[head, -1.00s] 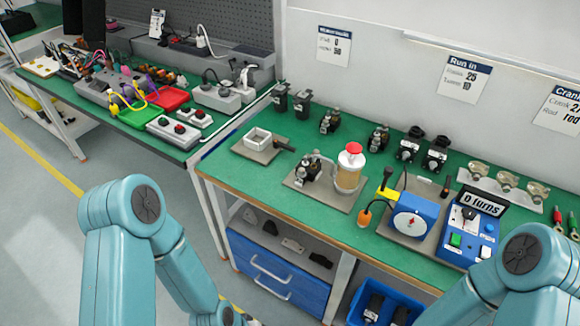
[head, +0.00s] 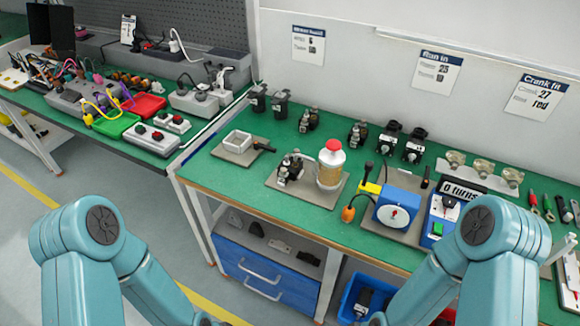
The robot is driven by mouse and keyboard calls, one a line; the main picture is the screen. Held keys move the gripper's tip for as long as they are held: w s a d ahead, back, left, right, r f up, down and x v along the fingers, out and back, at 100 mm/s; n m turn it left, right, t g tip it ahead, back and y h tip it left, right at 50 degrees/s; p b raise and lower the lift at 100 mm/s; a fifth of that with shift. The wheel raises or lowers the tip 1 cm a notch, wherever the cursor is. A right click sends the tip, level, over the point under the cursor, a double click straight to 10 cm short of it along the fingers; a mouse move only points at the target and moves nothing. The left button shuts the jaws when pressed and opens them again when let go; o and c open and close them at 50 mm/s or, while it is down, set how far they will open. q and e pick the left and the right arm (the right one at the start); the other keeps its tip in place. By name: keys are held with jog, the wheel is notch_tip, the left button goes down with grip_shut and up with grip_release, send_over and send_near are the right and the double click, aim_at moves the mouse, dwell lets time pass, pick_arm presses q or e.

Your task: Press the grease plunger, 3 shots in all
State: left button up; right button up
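The grease plunger is the red knob (head: 334,146) on top of a clear, tan-filled grease pot (head: 330,170). The pot stands upright on a grey plate (head: 312,193) on the green bench. A small dark and metal fitting (head: 290,168) sits on the same plate, left of the pot. Both of my teal arms show in the foreground, below and in front of the bench, apart from the pot. Their grippers are beyond the bottom edge or too hidden to make out.
A white square tray (head: 237,142) lies left of the pot. A blue gauge box (head: 397,210) and a counter reading "0 turns" (head: 461,189) stand to its right. Wall sheets (head: 437,72) hang behind. A blue drawer unit (head: 262,275) is under the bench.

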grip_shut()
dwell(1.6)
